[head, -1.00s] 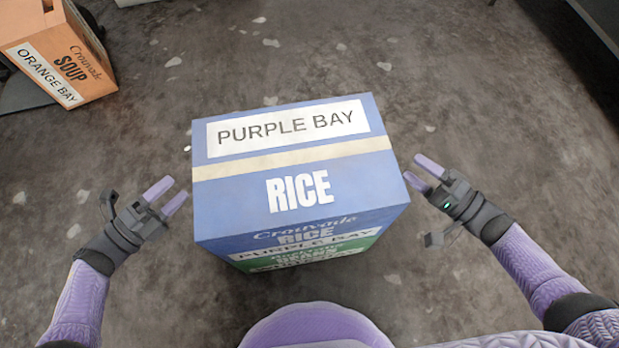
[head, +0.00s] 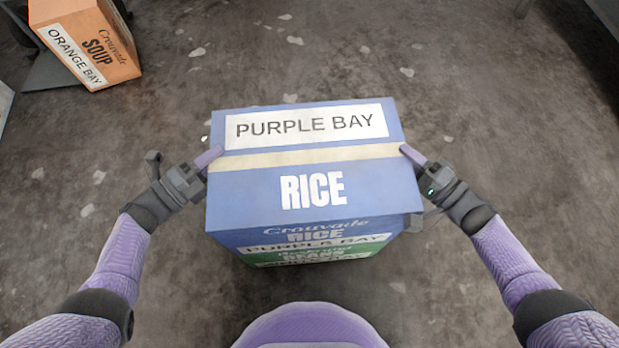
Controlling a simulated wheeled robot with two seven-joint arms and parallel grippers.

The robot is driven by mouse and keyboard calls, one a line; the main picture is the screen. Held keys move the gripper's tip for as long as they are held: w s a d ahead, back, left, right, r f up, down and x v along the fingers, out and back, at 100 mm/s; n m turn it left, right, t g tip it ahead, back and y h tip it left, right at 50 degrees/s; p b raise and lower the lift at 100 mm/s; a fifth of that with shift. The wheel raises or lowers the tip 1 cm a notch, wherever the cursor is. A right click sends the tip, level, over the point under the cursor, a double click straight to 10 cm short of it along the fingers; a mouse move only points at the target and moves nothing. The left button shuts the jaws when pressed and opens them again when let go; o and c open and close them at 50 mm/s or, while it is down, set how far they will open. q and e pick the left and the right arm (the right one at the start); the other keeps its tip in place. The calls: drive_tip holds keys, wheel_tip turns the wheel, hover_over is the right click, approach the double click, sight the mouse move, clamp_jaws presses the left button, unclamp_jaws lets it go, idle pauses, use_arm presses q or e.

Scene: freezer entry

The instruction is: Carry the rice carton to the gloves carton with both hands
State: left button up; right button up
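The rice carton (head: 312,184) is a blue box with a pale tape strip, a PURPLE BAY label and white RICE lettering, in the middle of the head view. It rests on a green carton (head: 325,254), mostly hidden beneath it. My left gripper (head: 209,158) is at the carton's left side and my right gripper (head: 411,154) at its right side, both near the tape strip. They appear to touch the sides. The fingers are partly hidden, so their opening is unclear. No gloves carton can be made out.
An orange soup carton (head: 88,40) labelled ORANGE BAY stands at the upper left on a dark surface. A dark structure (head: 598,32) edges the upper right. The stained grey floor (head: 490,110) is clear around and beyond the stack.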

use_arm(q)
clamp_jaws()
use_arm(e)
clamp_jaws()
idle(0.7)
